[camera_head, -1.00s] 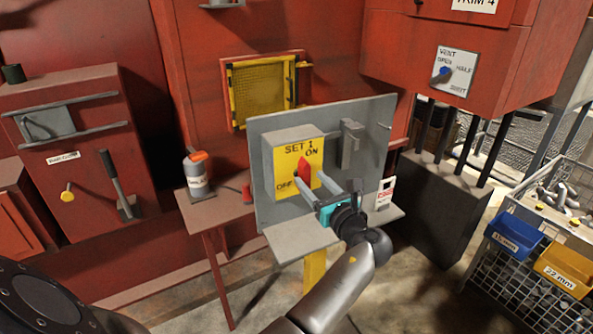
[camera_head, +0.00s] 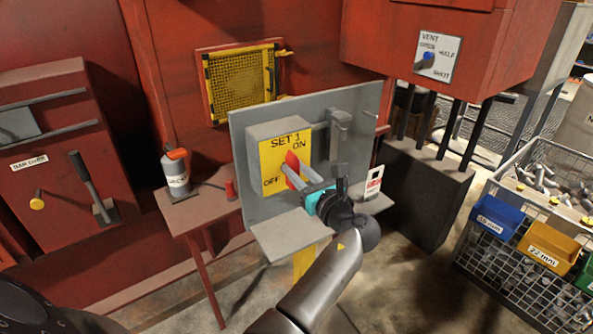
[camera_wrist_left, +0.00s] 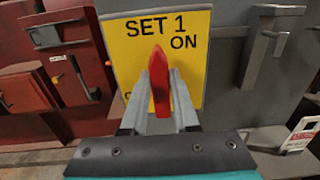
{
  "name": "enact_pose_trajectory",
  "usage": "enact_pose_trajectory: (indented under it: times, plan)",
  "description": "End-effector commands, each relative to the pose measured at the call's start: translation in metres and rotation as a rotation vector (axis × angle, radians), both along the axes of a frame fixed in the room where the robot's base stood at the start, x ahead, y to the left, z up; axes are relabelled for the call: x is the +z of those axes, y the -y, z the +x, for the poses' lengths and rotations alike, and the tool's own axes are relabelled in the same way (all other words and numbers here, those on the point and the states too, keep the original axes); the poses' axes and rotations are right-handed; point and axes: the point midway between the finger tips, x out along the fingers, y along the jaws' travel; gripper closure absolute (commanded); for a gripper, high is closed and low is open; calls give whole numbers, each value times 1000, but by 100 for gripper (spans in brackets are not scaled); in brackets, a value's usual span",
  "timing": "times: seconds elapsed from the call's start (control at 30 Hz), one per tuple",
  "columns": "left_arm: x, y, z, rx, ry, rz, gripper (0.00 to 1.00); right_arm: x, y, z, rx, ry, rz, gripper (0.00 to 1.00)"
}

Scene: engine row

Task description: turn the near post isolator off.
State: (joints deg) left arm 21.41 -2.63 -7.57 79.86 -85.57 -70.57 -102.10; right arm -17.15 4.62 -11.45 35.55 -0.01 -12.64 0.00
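The isolator is a grey box with a yellow face (camera_head: 270,165) marked SET 1, ON at upper right and OFF at lower left. It sits on a grey panel (camera_head: 240,140). Its red handle (camera_head: 291,160) stands roughly upright, beside ON; it also shows in the left wrist view (camera_wrist_left: 159,75). My left gripper (camera_head: 294,172) is at the handle, one finger on each side. In the left wrist view the fingers (camera_wrist_left: 160,95) are close against the handle's flanks and look shut on it. The handle's lower part is partly hidden by the fingers. My right gripper is not in view.
A grey lever (camera_head: 339,135) is on the panel's right. A small shelf (camera_head: 290,235) juts out below. A bottle (camera_head: 176,175) stands on a red table (camera_head: 205,210) at left. A vent switch (camera_head: 429,57) and blue bin (camera_head: 497,217) are at right.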

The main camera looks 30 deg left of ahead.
Motion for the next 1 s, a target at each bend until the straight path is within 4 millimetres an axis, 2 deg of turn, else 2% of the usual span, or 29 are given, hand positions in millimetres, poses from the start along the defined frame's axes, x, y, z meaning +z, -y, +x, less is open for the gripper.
enact_pose_trajectory:
  times: [0.03, 0.23, 0.73, 1.0]
  plan:
    - [0, 0, 0, 0, 0, 0, 78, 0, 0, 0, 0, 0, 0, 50]
    - [0, 0, 0, 0, 0, 0, 100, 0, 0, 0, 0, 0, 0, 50]
    - [0, -1, 0, 0, 21, -10, 100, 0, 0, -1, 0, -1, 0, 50]
    - [-1, -2, -2, 0, 143, -74, 100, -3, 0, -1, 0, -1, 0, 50]
